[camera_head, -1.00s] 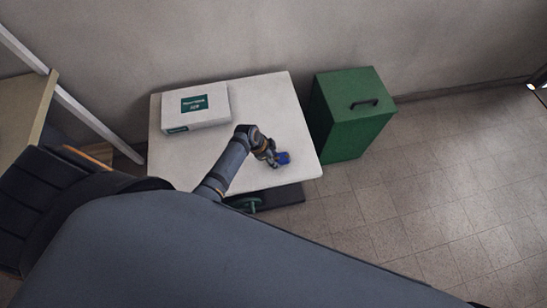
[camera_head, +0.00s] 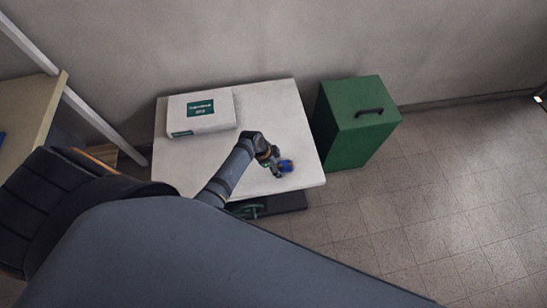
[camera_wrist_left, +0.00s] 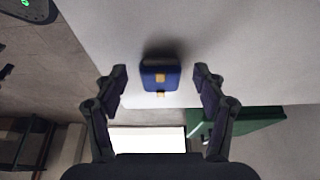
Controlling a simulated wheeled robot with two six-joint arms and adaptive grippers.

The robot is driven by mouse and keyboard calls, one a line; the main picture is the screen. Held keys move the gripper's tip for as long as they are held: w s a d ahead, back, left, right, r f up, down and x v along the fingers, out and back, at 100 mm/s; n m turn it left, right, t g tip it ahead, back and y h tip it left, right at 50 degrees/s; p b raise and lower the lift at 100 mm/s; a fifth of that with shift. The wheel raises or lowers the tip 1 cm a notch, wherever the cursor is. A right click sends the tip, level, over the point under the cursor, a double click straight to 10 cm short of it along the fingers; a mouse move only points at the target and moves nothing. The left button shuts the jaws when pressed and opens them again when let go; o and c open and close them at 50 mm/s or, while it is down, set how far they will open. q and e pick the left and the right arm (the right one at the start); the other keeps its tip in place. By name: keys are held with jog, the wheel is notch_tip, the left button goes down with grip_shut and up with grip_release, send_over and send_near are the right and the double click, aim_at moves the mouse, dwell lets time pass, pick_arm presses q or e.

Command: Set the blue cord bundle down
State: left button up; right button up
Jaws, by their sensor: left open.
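The blue cord bundle (camera_head: 286,166) is a small dark blue block on the white table (camera_head: 262,101), near its right side. In the left wrist view the bundle (camera_wrist_left: 160,79) has yellowish patches and a dark shadow beside it on the table top. My left gripper (camera_head: 277,169) is at the bundle. In the wrist view its two fingers (camera_wrist_left: 161,73) are spread, one on each side of the bundle, with a gap to both. The bundle seems to rest on the table, though its underside is hidden. My right gripper is not in view.
A white box with a green label (camera_head: 201,112) stands at the table's back left. A green cabinet with a black handle (camera_head: 352,134) stands on the floor to the right. A dark slab (camera_head: 285,203) lies low under the table's front. The floor at right is clear.

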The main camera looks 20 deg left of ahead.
pick_arm(q)
jog(key=p+v, duration=0.1)
jog(key=v, duration=1.1)
jog(key=shift+p, duration=0.3)
